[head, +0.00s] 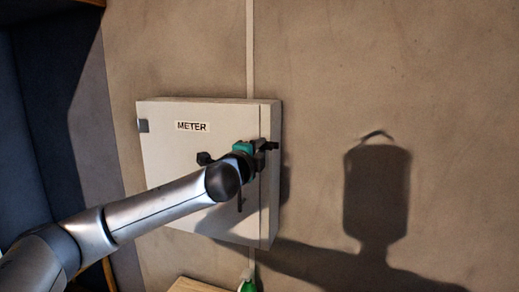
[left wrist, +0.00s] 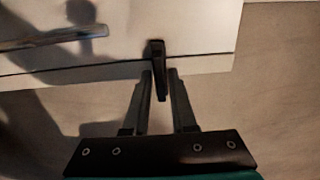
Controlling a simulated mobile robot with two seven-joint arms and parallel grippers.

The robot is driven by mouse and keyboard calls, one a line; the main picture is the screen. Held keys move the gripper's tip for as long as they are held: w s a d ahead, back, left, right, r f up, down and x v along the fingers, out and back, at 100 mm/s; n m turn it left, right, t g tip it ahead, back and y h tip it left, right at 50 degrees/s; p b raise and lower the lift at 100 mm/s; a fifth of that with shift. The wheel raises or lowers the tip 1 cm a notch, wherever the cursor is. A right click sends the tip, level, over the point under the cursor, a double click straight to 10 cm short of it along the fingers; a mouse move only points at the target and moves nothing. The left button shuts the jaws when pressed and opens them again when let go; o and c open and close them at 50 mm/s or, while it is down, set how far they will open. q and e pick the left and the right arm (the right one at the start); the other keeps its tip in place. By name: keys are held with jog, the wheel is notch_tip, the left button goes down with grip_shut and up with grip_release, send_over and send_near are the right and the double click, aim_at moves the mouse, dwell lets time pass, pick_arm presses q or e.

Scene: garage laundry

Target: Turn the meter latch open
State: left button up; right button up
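The meter box (head: 165,150) is a pale wall cabinet with a "METER" label, its door closed. The meter latch (left wrist: 157,58) is a small black lever at the door's edge in the left wrist view, its free end pointing toward my gripper. My left gripper (left wrist: 160,72) has its fingers on either side of the lever's end, with narrow gaps seeming to show; contact is hard to judge. In the head view my left gripper (head: 268,146) is at the box's right edge, and the arm hides the latch there. My right gripper is not in view.
A grey bar handle (left wrist: 65,38) is on the door, left of the latch in the left wrist view. A conduit (head: 250,50) runs up the wall above the box. A green object (head: 248,286) and a wooden surface (head: 193,286) are below. The wall at right is bare.

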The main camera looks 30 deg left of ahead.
pick_arm(q)
grip_shut()
jog(key=shift+f+n, duration=0.1)
jog(key=shift+n, duration=0.2)
jog(key=n+b, duration=0.2)
jog(key=n, duration=1)
jog(key=shift+n+b, duration=0.35)
jog(key=shift+n, duration=0.05)
jog(key=shift+n+p, duration=0.55)
jog(key=shift+n, duration=1.75)
